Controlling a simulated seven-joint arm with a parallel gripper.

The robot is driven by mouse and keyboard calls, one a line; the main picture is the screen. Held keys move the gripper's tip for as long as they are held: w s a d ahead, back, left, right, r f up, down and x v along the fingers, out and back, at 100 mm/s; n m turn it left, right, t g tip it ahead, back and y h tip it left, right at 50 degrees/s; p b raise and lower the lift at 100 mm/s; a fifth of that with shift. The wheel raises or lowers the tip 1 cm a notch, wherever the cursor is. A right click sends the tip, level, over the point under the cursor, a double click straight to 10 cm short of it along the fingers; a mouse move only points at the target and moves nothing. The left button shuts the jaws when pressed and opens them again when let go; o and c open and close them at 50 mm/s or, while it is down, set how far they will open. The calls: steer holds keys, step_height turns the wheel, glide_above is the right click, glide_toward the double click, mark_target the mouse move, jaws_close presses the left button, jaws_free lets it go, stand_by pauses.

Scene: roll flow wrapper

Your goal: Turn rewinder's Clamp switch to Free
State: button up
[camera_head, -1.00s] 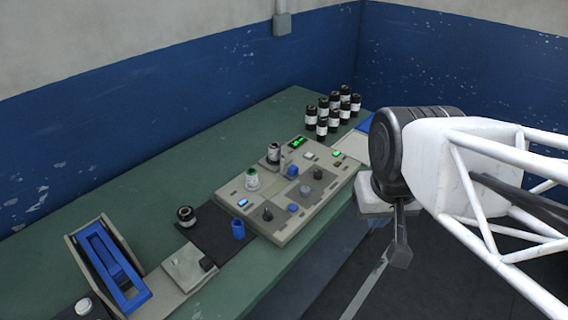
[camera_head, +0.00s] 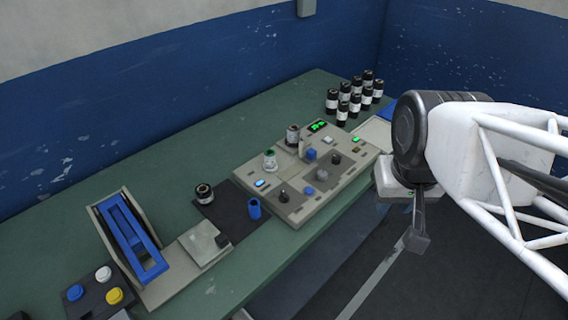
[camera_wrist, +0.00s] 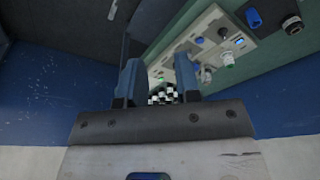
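The beige rewinder panel (camera_head: 322,199) stands on the green table and carries several controls. Two dark knobs stand on it, one at the front left (camera_head: 283,196) and one toward the right (camera_head: 334,158). The labels are too small to read, so I cannot tell which control is the Clamp switch or how it is set. The panel also shows tilted in the wrist view (camera_wrist: 190,50). My gripper (camera_wrist: 159,75) has its two blue fingers apart with nothing between them. In the head view its end (camera_head: 418,235) hangs right of the panel, clear of it, past the table's front edge.
Several black-and-white rolls (camera_head: 355,95) stand behind the panel. A dark mat (camera_head: 225,211), a blue cup (camera_head: 254,209) and a blue-framed device (camera_head: 133,240) lie to its left. A button box (camera_head: 96,291) is at lower left. Bare green table (camera_head: 215,135) lies behind.

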steer(key=shift+o, duration=0.5)
steer(key=shift+w+a+f, duration=0.1)
steer(key=shift+w+a, duration=0.1)
steer(key=shift+w, duration=0.45)
steer(key=n+g, duration=0.3)
glide_above(284, 192)
steer(key=f, duration=1.8)
steer(key=shift+s+d+f, duration=0.1)
steer(key=shift+d+f, duration=0.05)
steer(key=shift+d, duration=0.05)
steer(key=shift+a+f, duration=0.25)
steer(key=shift+f, duration=0.1)
steer(key=shift+f, duration=0.15)
steer(key=shift+f, duration=3.75)
